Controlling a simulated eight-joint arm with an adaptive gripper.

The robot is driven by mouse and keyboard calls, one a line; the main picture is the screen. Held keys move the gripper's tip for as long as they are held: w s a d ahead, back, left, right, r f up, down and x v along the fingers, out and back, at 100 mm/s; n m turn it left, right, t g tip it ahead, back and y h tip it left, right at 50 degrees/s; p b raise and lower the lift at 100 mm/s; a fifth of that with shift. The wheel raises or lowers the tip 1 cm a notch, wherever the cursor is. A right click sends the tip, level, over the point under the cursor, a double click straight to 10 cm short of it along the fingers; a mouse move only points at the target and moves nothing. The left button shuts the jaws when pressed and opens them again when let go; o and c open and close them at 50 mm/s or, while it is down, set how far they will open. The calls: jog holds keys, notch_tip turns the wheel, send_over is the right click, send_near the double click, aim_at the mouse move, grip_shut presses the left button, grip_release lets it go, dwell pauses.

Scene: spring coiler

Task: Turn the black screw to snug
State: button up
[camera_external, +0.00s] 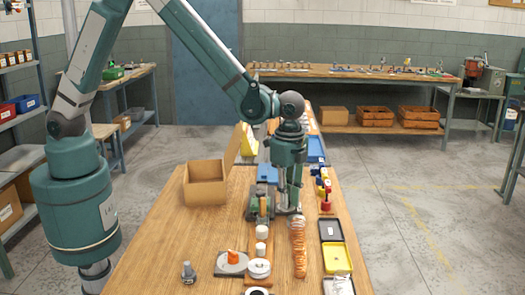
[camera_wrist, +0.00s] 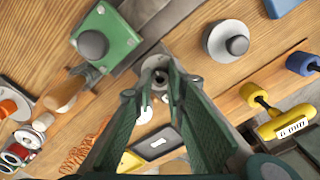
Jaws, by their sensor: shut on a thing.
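My gripper (camera_external: 289,207) points straight down beside the green coiler machine (camera_external: 262,205) on the wooden bench. In the wrist view the two fingers of my gripper (camera_wrist: 161,84) close on a small dark round part, which looks like the black screw (camera_wrist: 160,75). It stands by a grey metal bar on the machine, and the fingers hide much of it. How far it is screwed in cannot be told. The machine's green block (camera_wrist: 112,36) with a dark round knob is left of the fingers.
A cardboard box (camera_external: 206,185) is to the left. A yellow tray (camera_external: 337,257) and a grey disc with a dark knob (camera_wrist: 228,42) are nearby. Bare wood shows at front left.

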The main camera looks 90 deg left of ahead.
jog(key=shift+m+b, duration=0.75)
jog(key=shift+m, duration=1.45)
jog(key=o, duration=0.9)
jog(key=shift+r, duration=0.2)
notch_tip(320, 180, up, 12)
jog(key=shift+f, duration=0.15)
jog(key=shift+s, duration=0.1)
